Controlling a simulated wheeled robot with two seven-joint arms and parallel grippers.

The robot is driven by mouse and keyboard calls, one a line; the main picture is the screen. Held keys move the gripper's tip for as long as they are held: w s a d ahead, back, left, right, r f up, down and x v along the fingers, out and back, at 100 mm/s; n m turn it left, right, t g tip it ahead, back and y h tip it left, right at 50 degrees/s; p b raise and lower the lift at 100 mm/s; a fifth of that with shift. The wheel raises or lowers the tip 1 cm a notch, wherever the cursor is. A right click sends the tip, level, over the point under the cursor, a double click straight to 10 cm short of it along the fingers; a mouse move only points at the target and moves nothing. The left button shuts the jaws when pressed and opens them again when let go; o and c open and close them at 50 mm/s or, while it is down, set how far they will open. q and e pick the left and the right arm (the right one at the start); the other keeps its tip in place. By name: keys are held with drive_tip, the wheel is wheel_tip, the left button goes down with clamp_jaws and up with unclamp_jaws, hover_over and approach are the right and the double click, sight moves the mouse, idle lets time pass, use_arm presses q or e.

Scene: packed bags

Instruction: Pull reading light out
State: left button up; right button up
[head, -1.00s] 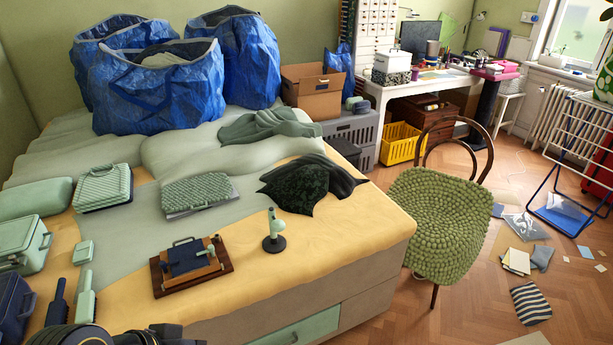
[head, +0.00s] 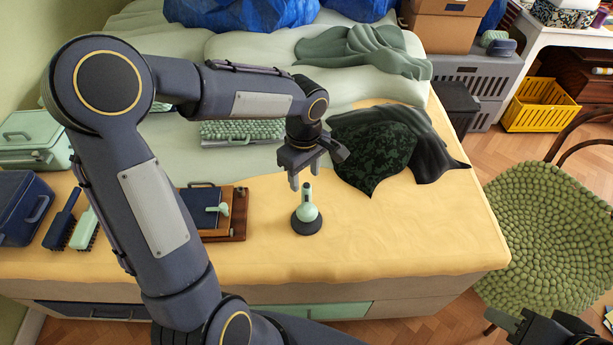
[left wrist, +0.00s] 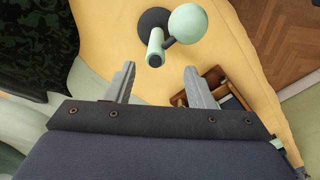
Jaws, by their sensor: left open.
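The reading light is most likely the small pale green lamp (head: 308,211) with a round head. It stands upright on a dark round base (head: 307,226) on the bed's yellow cover. My left gripper (head: 305,178) is open and empty just above and behind it, fingers pointing down. In the left wrist view the lamp's green post (left wrist: 155,48) and round head (left wrist: 188,23) lie just beyond the open fingertips (left wrist: 160,68), not between them. My right gripper (head: 548,328) shows only partly at the bottom right; its jaws are unclear.
A wooden tray (head: 240,228) with a dark blue item and a small green piece lies left of the lamp. A dark patterned cloth (head: 375,150) lies behind right. Brushes (head: 62,220) and cases stand left. Yellow cover right of the lamp is bare.

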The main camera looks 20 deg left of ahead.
sight(307, 184)
use_arm(q)
drive_tip(key=shift+w+d+f, duration=0.1)
drive_tip(key=shift+w+f, duration=0.3)
drive_tip(key=shift+f, duration=0.4)
wheel_tip(307, 184, down, 7)
drive_tip(key=shift+s+r, duration=0.1)
drive_tip(key=shift+r, duration=0.05)
clamp_jaws()
drive_tip(key=shift+r+p, duration=1.1)
drive_tip(key=shift+r, duration=1.25)
